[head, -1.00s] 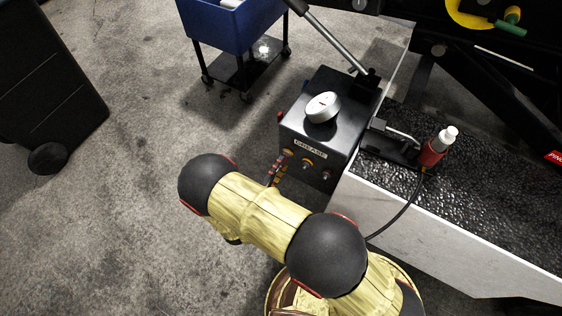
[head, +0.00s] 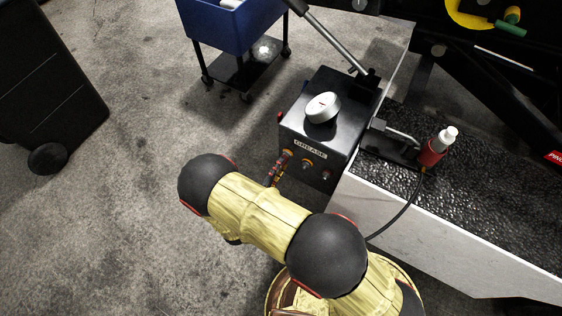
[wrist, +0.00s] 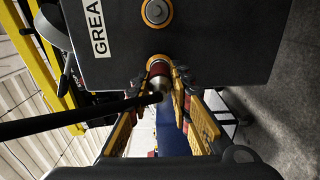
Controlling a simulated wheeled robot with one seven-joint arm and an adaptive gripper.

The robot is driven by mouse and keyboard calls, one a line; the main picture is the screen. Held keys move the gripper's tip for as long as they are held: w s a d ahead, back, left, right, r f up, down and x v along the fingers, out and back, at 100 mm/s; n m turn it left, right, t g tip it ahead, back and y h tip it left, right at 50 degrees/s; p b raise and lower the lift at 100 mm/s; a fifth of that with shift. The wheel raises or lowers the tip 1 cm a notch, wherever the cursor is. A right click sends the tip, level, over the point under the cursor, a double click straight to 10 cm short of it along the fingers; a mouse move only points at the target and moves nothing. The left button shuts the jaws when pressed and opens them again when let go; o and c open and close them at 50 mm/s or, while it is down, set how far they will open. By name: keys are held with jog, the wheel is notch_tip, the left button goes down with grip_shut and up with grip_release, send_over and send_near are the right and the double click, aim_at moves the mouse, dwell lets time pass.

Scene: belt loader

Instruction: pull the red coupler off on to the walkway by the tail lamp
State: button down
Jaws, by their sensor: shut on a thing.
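In the wrist view the red coupler (wrist: 159,68), with a metal end and a dark hose, sits at an orange-ringed port on the black grease box (wrist: 205,40). My gripper (wrist: 160,78) has a finger on each side of the coupler and is shut on it. In the head view my gripper (head: 279,170) is at the front of the grease box (head: 320,125), by its leftmost port; the coupler is too small there to make out. The black textured walkway (head: 480,215) lies to the right. No tail lamp is clearly identifiable.
A red bottle-like thing with a white top (head: 432,152) stands on the walkway, with a black line running down from it. A blue cart (head: 228,25) and dark bin (head: 45,85) stand left; the floor between is clear.

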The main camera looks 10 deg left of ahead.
jog(key=shift+v, duration=0.75)
dwell(0.9)
jog(key=shift+v, duration=1.4)
